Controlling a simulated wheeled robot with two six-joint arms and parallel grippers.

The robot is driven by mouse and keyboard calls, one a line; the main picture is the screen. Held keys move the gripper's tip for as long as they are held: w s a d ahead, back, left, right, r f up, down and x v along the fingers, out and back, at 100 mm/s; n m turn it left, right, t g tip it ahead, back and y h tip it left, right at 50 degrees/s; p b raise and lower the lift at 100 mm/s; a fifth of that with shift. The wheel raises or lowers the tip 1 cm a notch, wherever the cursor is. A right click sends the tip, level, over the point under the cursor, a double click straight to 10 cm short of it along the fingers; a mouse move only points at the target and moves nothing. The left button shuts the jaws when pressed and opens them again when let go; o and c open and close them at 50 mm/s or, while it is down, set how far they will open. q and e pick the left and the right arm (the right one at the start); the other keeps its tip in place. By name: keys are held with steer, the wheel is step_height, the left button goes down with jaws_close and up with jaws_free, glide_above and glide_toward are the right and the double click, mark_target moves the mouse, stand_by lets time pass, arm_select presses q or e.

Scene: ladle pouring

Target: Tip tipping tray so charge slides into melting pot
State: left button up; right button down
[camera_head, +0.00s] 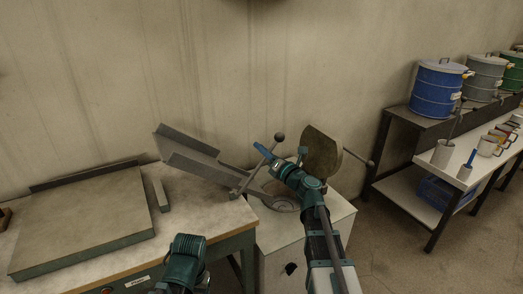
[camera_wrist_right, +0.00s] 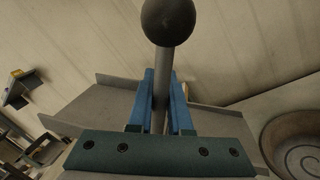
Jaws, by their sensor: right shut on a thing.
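The grey tipping tray (camera_head: 190,153) is tilted, its left end high and its narrow right end low beside the melting pot (camera_head: 284,204). A rod handle with a dark ball knob (camera_head: 279,137) rises from it. My right gripper (camera_head: 263,149) is shut on this rod, below the knob. The wrist view shows the blue fingers (camera_wrist_right: 161,105) on either side of the rod, with the tray (camera_wrist_right: 108,100) behind. The pot (camera_wrist_right: 290,130) is open at right there; a grey round shape shows inside. I cannot make out the charge. My left gripper is not in view.
The pot's round lid (camera_head: 321,152) stands raised, with a rod and knob to its right. A workbench (camera_head: 200,212) with a flat plate (camera_head: 85,222) is at left. A white table (camera_head: 440,178) with cups and dark shelf with drums (camera_head: 437,90) stand at right.

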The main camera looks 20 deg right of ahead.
steer(key=shift+d+f, duration=0.1)
steer(key=shift+d, duration=0.05)
steer(key=c, duration=0.9)
jaws_free()
steer(key=shift+d, duration=0.1)
steer(key=shift+o, duration=0.3)
steer(key=b+v, duration=0.1)
steer(key=v, duration=1.2)
steer(key=shift+s+b, duration=0.4)
steer(key=shift+f, duration=0.1)
